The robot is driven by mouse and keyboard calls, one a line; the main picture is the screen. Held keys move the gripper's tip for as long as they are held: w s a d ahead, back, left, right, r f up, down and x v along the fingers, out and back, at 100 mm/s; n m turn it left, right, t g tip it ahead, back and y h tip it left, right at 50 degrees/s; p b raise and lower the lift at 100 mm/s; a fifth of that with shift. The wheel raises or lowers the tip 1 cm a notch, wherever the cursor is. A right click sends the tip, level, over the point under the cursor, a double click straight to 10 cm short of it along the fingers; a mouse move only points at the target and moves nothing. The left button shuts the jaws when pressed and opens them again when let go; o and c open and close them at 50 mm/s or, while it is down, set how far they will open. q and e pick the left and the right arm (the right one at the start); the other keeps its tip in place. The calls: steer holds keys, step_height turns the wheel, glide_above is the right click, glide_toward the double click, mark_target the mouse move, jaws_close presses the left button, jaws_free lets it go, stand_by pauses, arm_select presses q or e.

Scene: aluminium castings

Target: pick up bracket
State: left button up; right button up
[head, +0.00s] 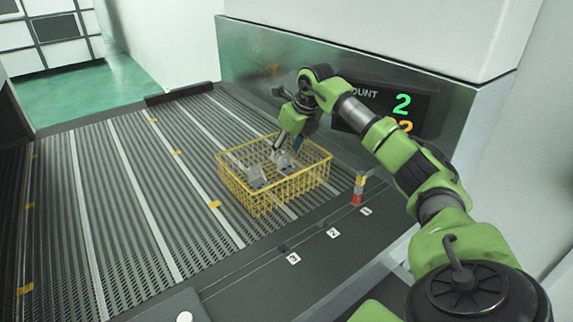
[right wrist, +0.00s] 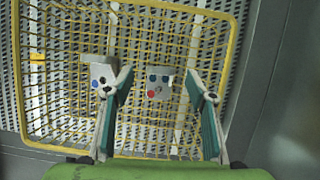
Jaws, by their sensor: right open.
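A yellow wire basket (head: 292,180) stands on the ribbed surface and holds two grey metal brackets. One bracket (head: 256,178) lies toward the basket's left; the other bracket (head: 284,161) lies below my right gripper (head: 284,148). In the right wrist view my right gripper (right wrist: 161,92) is open, its fingertips left and right of one bracket (right wrist: 159,82) with coloured dots. I see gaps on both sides, but cannot tell the height between. The other bracket (right wrist: 101,76) is just left of the left finger, partly hidden by it. My left gripper is out of view.
The basket's rim (right wrist: 19,85) surrounds the fingers. A metal wall with a count display (head: 395,105) stands behind. A small red and yellow stack (head: 358,189) stands right of the basket, near numbered labels (head: 332,233). The ribbed surface to the left is free.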

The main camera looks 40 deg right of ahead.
mark_target(285, 155)
steer(key=p+x, duration=0.1)
steer(key=x, duration=0.2)
steer(key=shift+w+f, duration=0.15)
steer(key=shift+f, duration=0.2)
steer(key=shift+r, duration=0.1)
steer(key=c, duration=1.2)
steer(key=shift+r, duration=0.15)
